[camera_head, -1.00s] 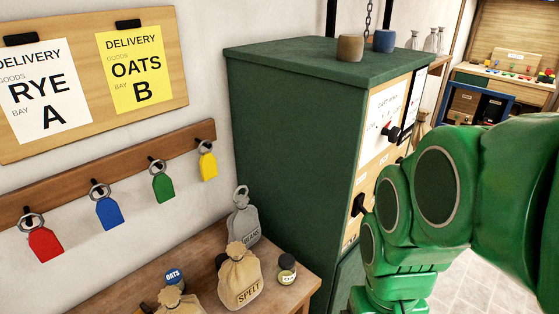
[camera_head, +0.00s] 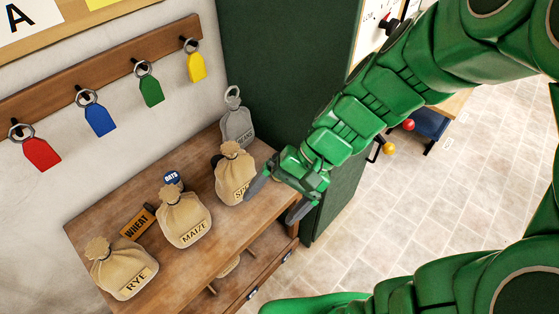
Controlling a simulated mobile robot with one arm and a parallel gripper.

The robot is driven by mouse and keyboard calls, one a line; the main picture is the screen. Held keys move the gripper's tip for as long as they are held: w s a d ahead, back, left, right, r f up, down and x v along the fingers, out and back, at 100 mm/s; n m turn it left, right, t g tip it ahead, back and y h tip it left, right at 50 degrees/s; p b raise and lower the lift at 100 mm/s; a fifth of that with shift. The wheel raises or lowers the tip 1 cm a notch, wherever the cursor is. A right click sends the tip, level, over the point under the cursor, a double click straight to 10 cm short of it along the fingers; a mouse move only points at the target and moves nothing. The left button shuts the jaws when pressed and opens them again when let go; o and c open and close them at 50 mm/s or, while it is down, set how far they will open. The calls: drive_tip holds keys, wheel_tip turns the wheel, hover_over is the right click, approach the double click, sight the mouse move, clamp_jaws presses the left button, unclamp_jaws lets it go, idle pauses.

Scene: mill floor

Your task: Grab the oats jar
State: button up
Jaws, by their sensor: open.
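The oats jar (camera_head: 173,180) stands on the wooden bench, behind the maize sack. Its dark blue lid reads OATS; most of its body is hidden by the sack. My gripper (camera_head: 271,209) is open, its two grey fingers apart and pointing down and left. It is at the right end of the bench, to the right of the oats jar and clear of it. One finger overlaps the edge of the spelt sack in the view; I cannot tell if they touch.
The maize sack (camera_head: 184,220), spelt sack (camera_head: 234,174) and rye sack (camera_head: 123,270) stand on the bench (camera_head: 190,275). A wheat block (camera_head: 137,223) lies behind them. A grey beans tag (camera_head: 237,126) is at the back. A green cabinet (camera_head: 285,75) stands to the right.

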drive_tip(key=w+a+f+m+t+y, duration=0.1)
drive_tip(key=w+f+m+t+y, duration=0.25)
drive_tip(key=w+m, duration=0.45)
drive_tip(key=w+a+f+m+t+y, duration=0.1)
drive_tip(key=w+f+m+t+y, duration=0.25)
drive_tip(key=w, duration=0.75)
drive_tip(key=w+d+f+m+t+h, duration=0.1)
drive_tip(key=w+d+f+m, duration=0.1)
drive_tip(key=f, duration=0.4)
drive_tip(key=w+d+f+m+t+h, duration=0.1)
drive_tip(key=w+d+f+m+t, duration=0.1)
drive_tip(key=d+f+m, duration=0.2)
drive_tip(key=w+d+f+m+t+h, duration=0.2)
drive_tip(key=d+f+m, duration=0.2)
drive_tip(key=f, duration=0.6)
drive_tip(key=shift+w+m, duration=0.3)
drive_tip(key=shift+m, duration=0.95)
drive_tip(key=shift+x, duration=3.85)
drive_tip(key=shift+f, duration=0.15)
